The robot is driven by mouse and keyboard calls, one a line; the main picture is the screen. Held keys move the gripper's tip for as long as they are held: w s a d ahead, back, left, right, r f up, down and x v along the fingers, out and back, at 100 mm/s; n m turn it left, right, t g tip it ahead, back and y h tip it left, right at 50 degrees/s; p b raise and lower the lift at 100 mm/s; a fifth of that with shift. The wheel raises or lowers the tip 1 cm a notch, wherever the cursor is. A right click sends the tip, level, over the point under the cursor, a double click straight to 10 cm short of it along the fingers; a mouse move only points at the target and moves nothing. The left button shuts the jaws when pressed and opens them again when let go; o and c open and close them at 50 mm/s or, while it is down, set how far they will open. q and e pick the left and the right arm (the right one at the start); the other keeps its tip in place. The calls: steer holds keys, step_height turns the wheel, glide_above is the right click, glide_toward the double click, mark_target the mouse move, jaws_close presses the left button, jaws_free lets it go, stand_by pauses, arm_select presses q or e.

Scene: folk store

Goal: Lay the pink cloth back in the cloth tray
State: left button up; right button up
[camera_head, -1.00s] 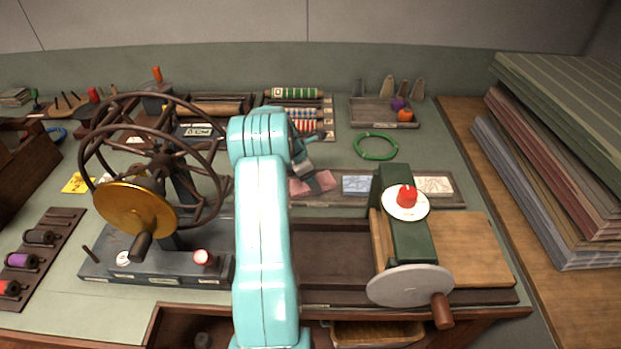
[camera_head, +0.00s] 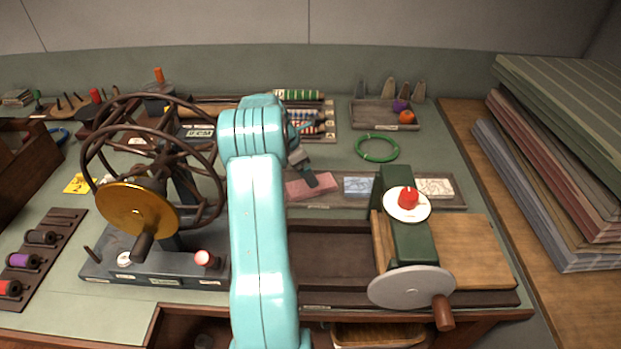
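The pink cloth (camera_head: 325,186) lies at the left part of the long dark cloth tray (camera_head: 388,205). It looks flat and a little skewed, and its left end is partly hidden by my arm. A pale blue cloth (camera_head: 357,187) and a cream patterned cloth (camera_head: 435,188) lie further right in the same tray. My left gripper (camera_head: 311,178) points down at the pink cloth, with a dark finger over its back edge. I cannot tell whether it touches the cloth or how far its fingers are apart. My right gripper is out of view.
A green machine (camera_head: 400,235) with a grey crank disc stands in front of the tray. A wheel winder (camera_head: 150,170) stands at left. A green ring (camera_head: 377,147) and a small tray (camera_head: 385,118) lie behind the cloth tray. Stacked boards (camera_head: 560,160) fill the right.

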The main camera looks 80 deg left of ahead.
arm_select(q)
steer(key=v, duration=0.6)
steer(key=shift+r, duration=0.25)
steer(key=shift+s, duration=0.15)
